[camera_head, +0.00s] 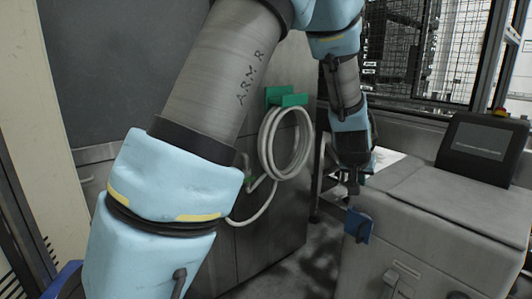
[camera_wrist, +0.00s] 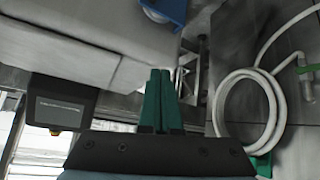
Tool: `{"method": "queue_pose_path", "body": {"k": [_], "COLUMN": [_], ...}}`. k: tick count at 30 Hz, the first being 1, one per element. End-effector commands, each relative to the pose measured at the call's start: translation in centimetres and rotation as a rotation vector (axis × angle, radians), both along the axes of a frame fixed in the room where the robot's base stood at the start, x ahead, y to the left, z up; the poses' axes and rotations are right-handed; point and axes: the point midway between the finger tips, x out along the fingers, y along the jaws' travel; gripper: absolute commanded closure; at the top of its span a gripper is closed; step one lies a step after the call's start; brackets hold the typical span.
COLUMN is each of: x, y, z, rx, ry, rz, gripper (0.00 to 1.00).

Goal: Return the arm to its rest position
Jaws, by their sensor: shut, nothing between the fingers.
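My arm, with light blue padded covers, crosses the head view and bends down at the right. My gripper (camera_head: 352,186) hangs at its end, pointing down, beside the grey cabinet. In the wrist view, my gripper (camera_wrist: 160,76) shows two green fingers pressed together with nothing between them. The fingertips are small and dark in the head view. No held object shows in either view.
A coiled white hose (camera_head: 284,140) hangs on a green bracket (camera_head: 286,96). A grey cabinet (camera_head: 440,215) with a dark screen (camera_head: 482,142) stands right, with a blue bracket (camera_head: 358,225) on its side. Wire mesh (camera_head: 440,50) stands behind. Open floor (camera_head: 310,265) lies between.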

Motion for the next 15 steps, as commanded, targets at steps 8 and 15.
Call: {"method": "queue_pose_path", "body": {"k": [8, 15], "x": [-1.0, -7.9], "y": [20.7, 33.8], "z": [-0.9, -1.6], "rx": [0.141, 0.241], "ry": [0.247, 0.451], "rz": [0.210, 0.369], "gripper": [1.00, 1.00]}}
